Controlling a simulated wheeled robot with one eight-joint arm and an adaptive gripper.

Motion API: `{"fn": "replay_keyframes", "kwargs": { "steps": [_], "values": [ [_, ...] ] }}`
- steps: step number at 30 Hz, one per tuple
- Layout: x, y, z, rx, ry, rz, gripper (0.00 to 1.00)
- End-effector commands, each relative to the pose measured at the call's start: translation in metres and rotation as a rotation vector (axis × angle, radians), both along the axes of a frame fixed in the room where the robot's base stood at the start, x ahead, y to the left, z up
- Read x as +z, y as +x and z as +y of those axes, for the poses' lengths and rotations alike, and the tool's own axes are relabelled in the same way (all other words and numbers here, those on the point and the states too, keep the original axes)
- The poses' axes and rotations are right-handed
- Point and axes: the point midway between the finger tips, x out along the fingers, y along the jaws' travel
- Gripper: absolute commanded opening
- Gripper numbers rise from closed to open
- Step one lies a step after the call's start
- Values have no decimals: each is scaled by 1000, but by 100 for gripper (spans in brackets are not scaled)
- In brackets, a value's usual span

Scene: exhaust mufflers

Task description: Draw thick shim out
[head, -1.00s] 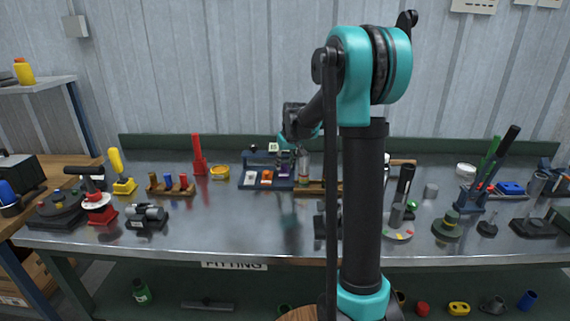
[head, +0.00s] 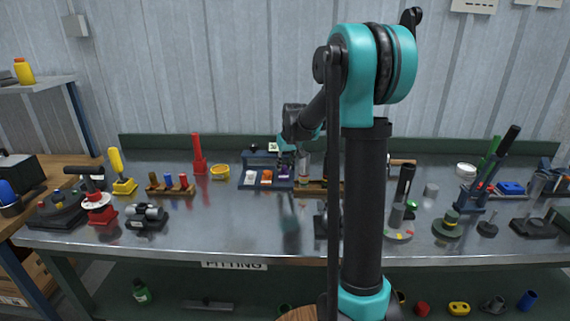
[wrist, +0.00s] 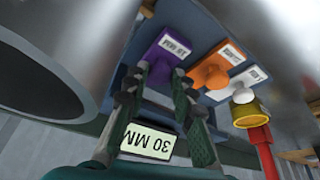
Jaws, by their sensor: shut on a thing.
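A blue rack (head: 249,186) on the bench holds three small handled pieces side by side. They are purple (head: 284,172), orange (head: 266,176) and white (head: 250,176), each with a white label. In the wrist view the purple piece (wrist: 154,54) is between my fingers, with the orange piece (wrist: 208,74) and white piece (wrist: 243,95) apart to its right. My gripper (wrist: 160,76) is shut on the purple piece's handle, which still sits at the rack. The labels are too small to read surely, so I cannot tell which piece is the thick shim.
A plate marked 30 MM (wrist: 148,141) shows beside my fingers. A large grey cylinder (wrist: 45,65) is close on the left of the wrist view. Bare bench (head: 240,225) lies in front of the rack.

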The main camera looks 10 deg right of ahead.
Motion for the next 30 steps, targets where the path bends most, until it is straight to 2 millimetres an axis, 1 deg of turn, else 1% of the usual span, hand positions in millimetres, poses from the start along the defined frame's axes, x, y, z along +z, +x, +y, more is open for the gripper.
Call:
{"fn": "replay_keyframes", "kwargs": {
  "steps": [3,6,9,16,17,18,26,30],
  "values": [
    [1,-18,4,2,0,0,0],
    [0,-32,7,2,0,0,0],
    [0,-37,8,1,1,0,0],
    [0,-38,8,2,1,3,0],
    [-1,-38,8,1,2,3,28],
    [-1,-38,8,1,1,3,33],
    [0,-36,8,0,1,1,34],
    [5,-38,7,0,1,1,34]
  ]
}}
